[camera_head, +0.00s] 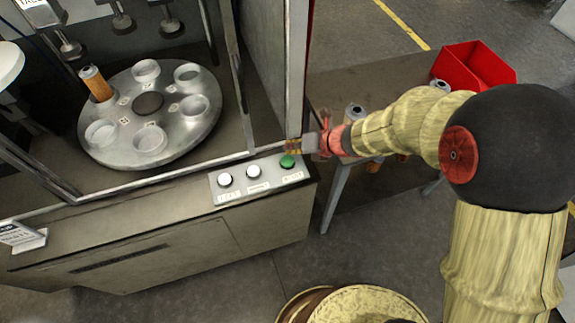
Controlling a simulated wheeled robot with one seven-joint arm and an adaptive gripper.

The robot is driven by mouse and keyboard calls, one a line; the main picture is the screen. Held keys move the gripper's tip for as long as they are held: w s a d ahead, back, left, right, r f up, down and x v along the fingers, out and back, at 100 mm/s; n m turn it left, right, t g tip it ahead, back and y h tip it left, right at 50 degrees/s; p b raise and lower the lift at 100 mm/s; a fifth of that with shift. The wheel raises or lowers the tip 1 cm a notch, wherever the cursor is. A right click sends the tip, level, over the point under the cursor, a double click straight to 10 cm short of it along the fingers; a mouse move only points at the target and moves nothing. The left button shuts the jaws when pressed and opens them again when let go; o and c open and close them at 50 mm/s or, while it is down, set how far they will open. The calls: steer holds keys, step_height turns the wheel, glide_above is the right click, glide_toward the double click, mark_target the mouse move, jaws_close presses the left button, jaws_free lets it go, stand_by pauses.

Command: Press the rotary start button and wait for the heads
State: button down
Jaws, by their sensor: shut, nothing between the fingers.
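A control panel (238,194) sits on the front right ledge of the machine. It has two white buttons, one at the left (225,180) and one in the middle (254,171), and a green button (287,161) at the right. The labels under them are too small to read. My gripper (291,145) is shut and empty, its tips just above and behind the green button in the picture; I cannot tell whether they touch it. The round rotary table (112,158) has several cup seats, and an orange-brown cartridge (97,84) stands in the one at the upper left.
Several heads (121,18) hang above the rotary table. Frame posts (297,70) rise close beside my gripper. A side table (385,78) at the right holds a red bin (473,66) and several cartridges (353,112), partly hidden by my arm. A small sign (20,236) stands at the left.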

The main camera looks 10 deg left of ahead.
mark_target(290, 159)
steer(key=shift+f+b, duration=0.5)
steer(key=shift+f, duration=0.6)
stand_by(0.6)
steer(key=shift+f, duration=0.4)
steer(key=shift+f+b, duration=0.55)
steer(key=shift+b, duration=0.05)
stand_by(0.6)
stand_by(0.4)
steer(key=shift+r+p, duration=1)
step_height(290, 159, up, 5)
steer(key=p, duration=0.5)
